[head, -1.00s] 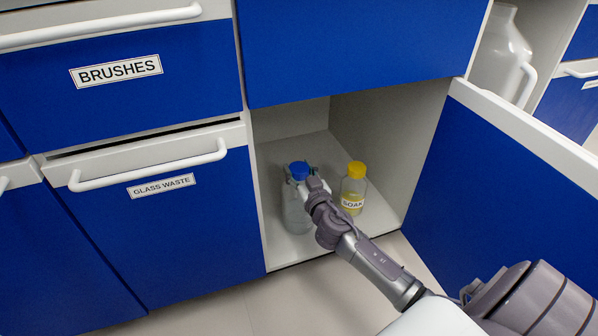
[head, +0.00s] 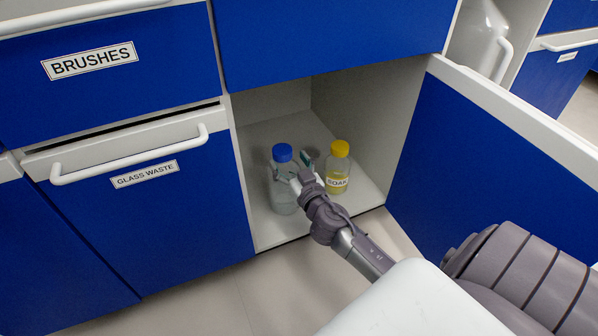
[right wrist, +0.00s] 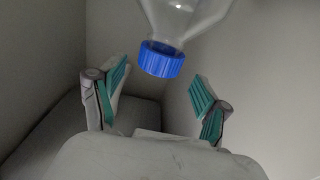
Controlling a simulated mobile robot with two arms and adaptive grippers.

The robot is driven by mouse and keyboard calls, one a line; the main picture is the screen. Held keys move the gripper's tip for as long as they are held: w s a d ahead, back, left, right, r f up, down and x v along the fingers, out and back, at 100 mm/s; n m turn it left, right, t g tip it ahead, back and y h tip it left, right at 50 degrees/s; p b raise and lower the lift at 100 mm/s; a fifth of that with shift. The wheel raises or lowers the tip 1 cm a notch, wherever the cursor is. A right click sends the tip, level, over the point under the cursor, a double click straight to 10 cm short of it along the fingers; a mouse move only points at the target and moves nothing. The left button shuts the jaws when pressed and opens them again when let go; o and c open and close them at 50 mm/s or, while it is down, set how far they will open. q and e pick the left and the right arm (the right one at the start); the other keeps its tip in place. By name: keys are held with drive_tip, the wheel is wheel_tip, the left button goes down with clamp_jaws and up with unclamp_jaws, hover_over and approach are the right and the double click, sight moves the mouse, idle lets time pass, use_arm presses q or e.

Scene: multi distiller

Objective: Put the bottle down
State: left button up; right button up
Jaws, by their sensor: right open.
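The clear bottle with a blue cap (head: 284,196) stands upright on the floor of the open cabinet, at its left front. My right gripper (head: 292,170) is at the bottle's upper part, its fingers spread to either side. In the right wrist view, the bottle's blue cap (right wrist: 161,59) shows between and beyond the two teal-padded fingers, with a gap on each side. The right gripper is open and holds nothing. Part of the bottle is hidden behind the right gripper. My left gripper is not in view.
A soap bottle with a yellow cap (head: 338,166) stands just right of the blue-capped bottle. The open blue door (head: 480,170) is to the right of my arm. Closed drawers marked BRUSHES (head: 92,60) and GLASS WASTE (head: 145,174) are on the left.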

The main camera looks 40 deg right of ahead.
drive_tip(key=v, duration=0.7)
drive_tip(key=shift+p, duration=0.35)
drive_tip(key=shift+s, duration=0.15)
